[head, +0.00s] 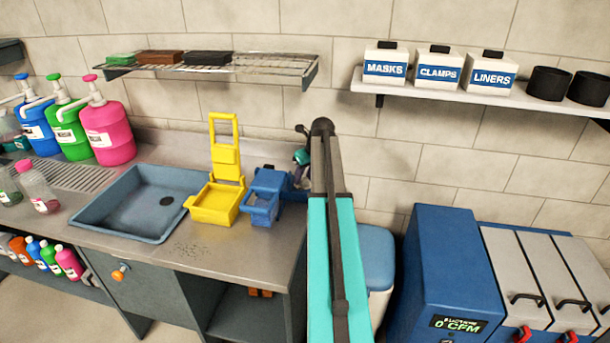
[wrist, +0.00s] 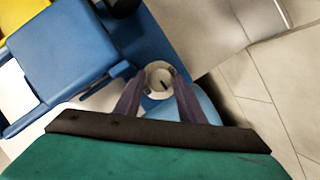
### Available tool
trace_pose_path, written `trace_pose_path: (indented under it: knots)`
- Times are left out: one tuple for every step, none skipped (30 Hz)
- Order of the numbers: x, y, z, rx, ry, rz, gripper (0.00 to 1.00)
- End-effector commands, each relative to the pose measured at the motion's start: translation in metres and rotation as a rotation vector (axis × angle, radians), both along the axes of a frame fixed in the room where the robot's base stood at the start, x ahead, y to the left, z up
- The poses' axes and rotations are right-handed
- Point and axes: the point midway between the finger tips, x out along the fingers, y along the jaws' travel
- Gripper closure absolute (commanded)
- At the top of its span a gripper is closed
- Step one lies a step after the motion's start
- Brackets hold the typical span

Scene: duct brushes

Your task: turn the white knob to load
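The white knob (wrist: 160,78) shows in the wrist view as a pale round disc with a short dark mark on its face. My gripper (wrist: 160,86) has its two dark purple fingers apart, one on each side of the knob. I cannot tell whether the fingertips touch it. In the head view I cannot make out the knob, and my arm covers much of that area. There my gripper (head: 303,157) is partly hidden beside the blue stand (head: 265,192) at the counter's right end.
A yellow stand (head: 216,200) is left of the blue one, beside the sink (head: 97,222). Pump bottles (head: 105,125) stand at the back left. A light blue bin (head: 377,250) and a blue machine (head: 440,270) reading 0 CFM stand right of the counter (head: 215,265). Shelves hang above.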

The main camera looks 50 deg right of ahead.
Motion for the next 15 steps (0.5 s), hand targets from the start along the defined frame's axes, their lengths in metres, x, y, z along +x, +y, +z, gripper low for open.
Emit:
trace_pose_path:
  knots:
    - [0.0009,-0.0001,-0.0019,0.000,0.001,0.000,0.64]
    - [0.0012,-0.0003,-0.0027,0.000,0.000,0.000,0.64]
    - [0.0014,-0.0003,-0.0035,0.000,0.000,0.000,0.64]
    - [0.0015,-0.0003,-0.0040,0.000,0.000,0.000,0.64]
    - [0.0015,-0.0003,-0.0043,0.000,0.000,0.000,0.64]
    - [0.0016,-0.0004,-0.0045,0.000,0.000,0.000,0.64]
    - [0.0015,-0.0005,-0.0046,0.000,0.000,0.000,0.64]
    - [0.0015,-0.0005,-0.0046,0.000,0.000,0.000,0.64]
    - [0.0014,-0.0006,-0.0047,0.000,0.000,0.000,0.64]
    - [0.0014,-0.0007,-0.0046,0.000,0.000,0.000,0.64]
    - [0.0014,-0.0007,-0.0046,0.000,0.000,-0.001,0.64]
    - [0.0013,-0.0008,-0.0046,0.000,0.000,-0.001,0.64]
    - [0.0012,-0.0008,-0.0045,0.000,0.000,-0.001,0.67]
    - [0.0011,-0.0009,-0.0046,0.000,0.000,-0.001,0.72]
    - [0.0011,-0.0009,-0.0045,0.000,0.000,-0.001,0.79]
